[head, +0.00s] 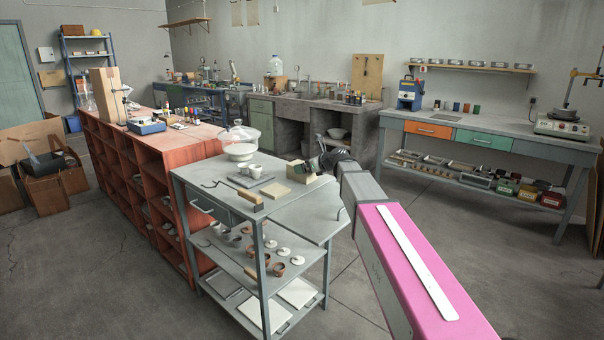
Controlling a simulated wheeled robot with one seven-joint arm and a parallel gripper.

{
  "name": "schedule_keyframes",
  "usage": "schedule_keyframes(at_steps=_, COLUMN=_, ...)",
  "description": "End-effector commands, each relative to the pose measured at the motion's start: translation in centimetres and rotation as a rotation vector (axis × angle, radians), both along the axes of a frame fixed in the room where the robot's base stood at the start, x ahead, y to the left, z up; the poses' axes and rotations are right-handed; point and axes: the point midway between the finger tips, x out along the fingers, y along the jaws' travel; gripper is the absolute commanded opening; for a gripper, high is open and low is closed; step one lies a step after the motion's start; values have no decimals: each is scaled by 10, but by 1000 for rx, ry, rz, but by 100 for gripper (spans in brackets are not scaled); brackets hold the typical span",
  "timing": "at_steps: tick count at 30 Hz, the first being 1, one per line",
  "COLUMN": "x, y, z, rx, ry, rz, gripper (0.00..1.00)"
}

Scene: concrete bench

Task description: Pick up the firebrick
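A pale tan block (300,173), which looks like the firebrick, sits on the top of the grey metal cart (318,218), toward its right back. I cannot tell its full shape. A flat tan slab (275,190) lies just in front of it, and a small brown block (251,198) lies near the cart's front edge. My pink and grey arm reaches in from the lower right. My dark gripper (328,160) is at the arm's far end, close to the right of the pale block in the picture. Its fingers are too small and dark to read, and contact is unclear.
A thin hooked rod lies at the cart's left. A red-brown shelf unit (158,170) adjoins the cart. Open floor (470,260) lies to the right.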

Motion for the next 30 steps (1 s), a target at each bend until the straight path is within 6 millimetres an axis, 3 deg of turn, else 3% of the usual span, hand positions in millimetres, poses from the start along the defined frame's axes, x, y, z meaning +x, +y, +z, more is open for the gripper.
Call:
schedule_keyframes(at_steps=2, x=0, y=0, z=0, rx=0, ry=0, rz=0, gripper=100)
schedule_keyframes(at_steps=3, x=0, y=0, z=0, rx=0, ry=0, rz=0, gripper=94)
schedule_keyframes(at_steps=8, x=-1, y=-1, z=0, rx=0, ry=0, rz=0, gripper=41)
schedule_keyframes(at_steps=19, x=0, y=0, z=7, rx=1, ry=-2, rz=-1, gripper=41)
schedule_keyframes(at_steps=27, x=-1, y=0, z=47, rx=3, ry=-3, rz=0, gripper=41)
schedule_keyframes(at_steps=30, x=-21, y=19, z=57, rx=2, ry=-3, rz=3, gripper=41)
